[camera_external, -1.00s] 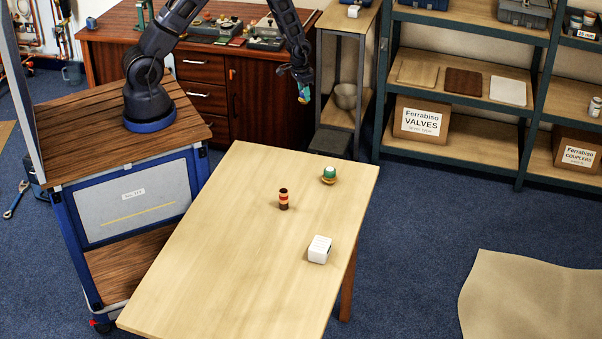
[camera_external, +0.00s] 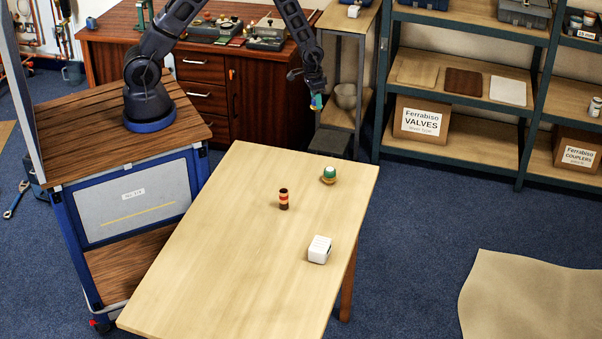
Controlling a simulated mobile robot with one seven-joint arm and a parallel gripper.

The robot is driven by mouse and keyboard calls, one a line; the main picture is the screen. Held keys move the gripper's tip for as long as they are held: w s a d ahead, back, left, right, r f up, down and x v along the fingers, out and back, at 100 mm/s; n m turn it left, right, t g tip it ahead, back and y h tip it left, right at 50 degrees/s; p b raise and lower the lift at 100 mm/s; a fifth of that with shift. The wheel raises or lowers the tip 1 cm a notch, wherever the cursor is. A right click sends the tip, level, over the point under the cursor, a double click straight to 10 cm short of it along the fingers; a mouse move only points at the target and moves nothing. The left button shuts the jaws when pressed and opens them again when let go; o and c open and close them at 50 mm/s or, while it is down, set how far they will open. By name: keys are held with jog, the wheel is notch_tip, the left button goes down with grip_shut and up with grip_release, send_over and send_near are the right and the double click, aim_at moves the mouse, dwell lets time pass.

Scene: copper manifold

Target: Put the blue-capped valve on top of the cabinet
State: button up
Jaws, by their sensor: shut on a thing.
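My gripper (camera_external: 315,90) hangs pointing down beyond the far edge of the light wooden table, in front of the narrow side stand. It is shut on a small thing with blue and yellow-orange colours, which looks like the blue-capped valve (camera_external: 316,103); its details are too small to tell. The dark red-brown cabinet (camera_external: 265,95) with drawers stands at the back, left of my gripper. Several tools and small parts lie on its top.
The table (camera_external: 225,245) holds a green-topped piece (camera_external: 329,174), a red-and-brown banded cylinder (camera_external: 283,199) and a white block (camera_external: 319,250). Metal shelving (camera_external: 465,60) stands at the right.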

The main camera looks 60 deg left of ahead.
jog(key=s+d+r+m, duration=0.25)
jog(key=s+d, duration=0.25)
jog(key=d, duration=0.5)
jog(key=s+d+r+m, duration=0.1)
jog(key=s+d+r, duration=0.4)
jog(key=d, duration=0.5)
jog(key=s+d+r+m, duration=0.25)
jog(key=s+d, duration=0.35)
jog(key=d, duration=0.5)
jog(key=s+d+r+m, duration=0.1)
jog(key=s+d+r, duration=0.3)
jog(key=s, duration=0.5)
jog(key=s+d+r+m+h, duration=0.1)
jog(key=s+d+r, duration=0.1)
jog(key=s+d, duration=0.6)
jog(key=s+d+r+m, duration=0.2)
jog(key=s+d+r, duration=0.15)
jog(key=s, duration=0.75)
send_over(261, 222)
jog(key=shift+g, duration=0.3)
jog(key=f, duration=1.9)
jog(key=shift+s+a+f, duration=0.1)
jog(key=shift+a+f, duration=0.2)
jog(key=shift+f, duration=0.15)
jog(key=o, duration=1.2)
jog(key=shift+o, duration=0.2)
